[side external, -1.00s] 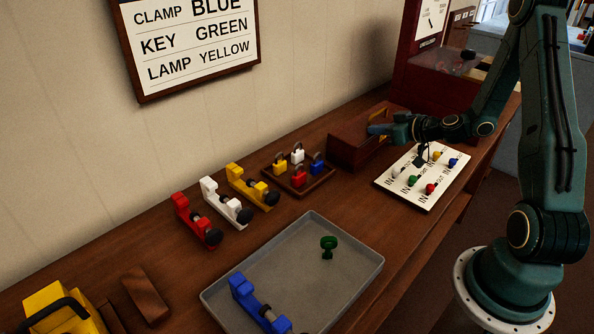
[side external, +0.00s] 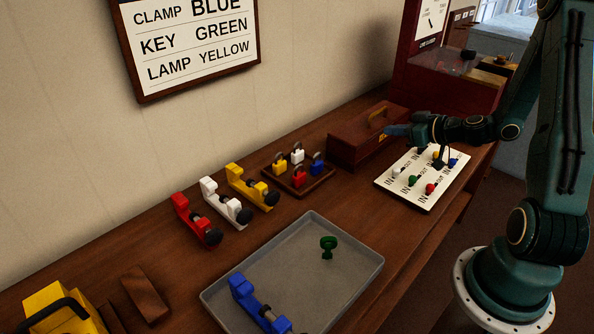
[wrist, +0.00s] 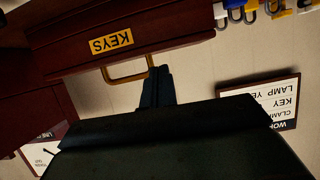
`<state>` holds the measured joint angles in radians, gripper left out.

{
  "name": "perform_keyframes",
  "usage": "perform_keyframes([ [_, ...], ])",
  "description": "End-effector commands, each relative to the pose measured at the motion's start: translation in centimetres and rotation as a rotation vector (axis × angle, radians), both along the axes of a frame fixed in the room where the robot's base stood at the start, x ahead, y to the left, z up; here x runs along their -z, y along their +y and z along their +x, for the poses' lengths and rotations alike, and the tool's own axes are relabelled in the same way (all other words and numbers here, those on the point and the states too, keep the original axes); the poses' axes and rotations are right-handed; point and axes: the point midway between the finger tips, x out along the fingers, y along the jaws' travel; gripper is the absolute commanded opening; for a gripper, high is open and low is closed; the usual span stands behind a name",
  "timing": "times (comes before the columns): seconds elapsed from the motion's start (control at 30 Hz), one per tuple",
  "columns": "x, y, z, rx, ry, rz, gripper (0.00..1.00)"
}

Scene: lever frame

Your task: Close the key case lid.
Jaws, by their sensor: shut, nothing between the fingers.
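The key case (side external: 352,146) is a dark reddish wooden box at the back of the bench, against the wall. Its lid (side external: 362,122) lies down over the box and looks shut; a small gap cannot be ruled out. A brass handle (side external: 378,117) stands on the lid. In the wrist view the case appears upside down, with a yellow KEYS label (wrist: 111,41) and the handle (wrist: 128,72). My gripper (side external: 390,130) is shut and empty, just right of the case. Its dark fingers (wrist: 157,80) show close by the handle; contact cannot be told.
A white board with coloured knobs (side external: 425,190) lies in front of my arm. A tray of padlocks (side external: 318,184), several clamps (side external: 224,203) and a grey tray (side external: 350,290) holding a blue clamp and green key stand left. A red cabinet (side external: 440,95) stands behind.

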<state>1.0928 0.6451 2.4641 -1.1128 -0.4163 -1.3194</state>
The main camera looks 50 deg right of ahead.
Motion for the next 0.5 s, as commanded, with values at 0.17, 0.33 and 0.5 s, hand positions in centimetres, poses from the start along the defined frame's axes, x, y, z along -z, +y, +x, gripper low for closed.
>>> perform_keyframes([
  [0.17, -2.0, 0.0, 0.1, -0.002, -0.005, -0.008, 0.0],
  [0.33, -3.7, 0.0, 0.1, -0.002, -0.006, -0.009, 0.0],
  [0.5, -5.2, 0.0, 0.1, -0.002, -0.005, -0.008, 0.0],
])
